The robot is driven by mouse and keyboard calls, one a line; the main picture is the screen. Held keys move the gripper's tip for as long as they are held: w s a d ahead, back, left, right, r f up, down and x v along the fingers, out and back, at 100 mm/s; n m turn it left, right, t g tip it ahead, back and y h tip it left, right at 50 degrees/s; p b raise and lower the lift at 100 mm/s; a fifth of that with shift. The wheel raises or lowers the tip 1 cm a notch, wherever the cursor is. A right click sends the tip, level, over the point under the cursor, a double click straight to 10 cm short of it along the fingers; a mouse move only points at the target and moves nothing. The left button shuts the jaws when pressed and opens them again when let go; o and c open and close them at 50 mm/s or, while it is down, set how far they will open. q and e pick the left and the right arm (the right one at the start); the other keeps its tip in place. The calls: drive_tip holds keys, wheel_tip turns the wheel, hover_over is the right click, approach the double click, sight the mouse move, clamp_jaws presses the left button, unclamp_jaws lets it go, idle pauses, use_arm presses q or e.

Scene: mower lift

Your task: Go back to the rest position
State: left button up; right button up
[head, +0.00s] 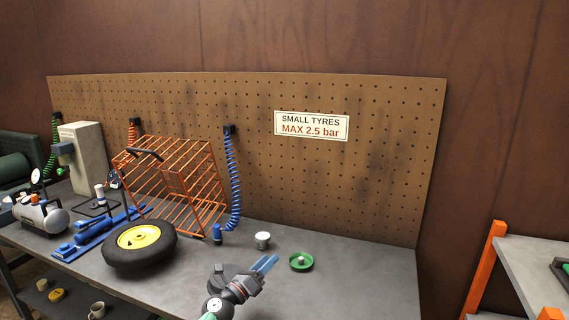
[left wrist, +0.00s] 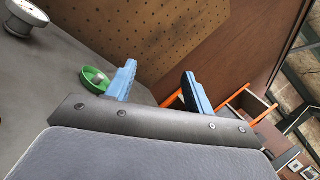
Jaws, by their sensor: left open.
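My left gripper (head: 265,264) is over the front right part of the grey workbench (head: 350,285). Its two blue fingers are apart and nothing shows between them; they also show in the left wrist view (left wrist: 160,85). A green dish (head: 301,262) with a small pale piece in it is on the bench just right of the fingers, apart from them in the head view. It also shows beside a finger in the left wrist view (left wrist: 95,77). My right gripper is in neither view.
A small metal cylinder (head: 262,240) stands behind my gripper. A yellow-hubbed wheel (head: 140,246), an orange cage (head: 175,183) and a blue coiled hose (head: 234,185) are to the left. A pegboard (head: 375,180) closes the back. An orange-post shelf (head: 485,265) stands at right.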

use_arm(q)
drive_tip(key=s+a+f+n+y, duration=0.6)
drive_tip(key=s+a+n+y, duration=0.25)
drive_tip(key=n, duration=0.45)
drive_tip(key=s+a+f+n+y, duration=0.6)
drive_tip(key=s+a+n+y, duration=0.25)
drive_tip(key=n, duration=0.55)
drive_tip(key=s+f+n+g+h, duration=0.1)
drive_tip(key=s+f+n+g, duration=0.25)
drive_tip(key=s, duration=0.65)
drive_tip(key=s+d+f+n+g+h, duration=0.15)
drive_tip(key=s+g, duration=0.35)
drive_tip(key=s, duration=0.5)
drive_tip(key=s+f+n+g+h, duration=0.1)
drive_tip(key=s+f+n+g, duration=0.25)
drive_tip(key=s, duration=0.65)
drive_tip(key=s+d+f+g, duration=0.1)
drive_tip(key=d+f, duration=0.1)
drive_tip(key=f, duration=1.1)
drive_tip(key=s+d+f+g, duration=0.1)
drive_tip(key=d+f, duration=0.1)
drive_tip(key=f, duration=1.2)
drive_tip(key=shift+s+d+f+m, duration=0.3)
drive_tip(key=shift+s+d+m, duration=0.05)
drive_tip(key=shift+d, duration=0.05)
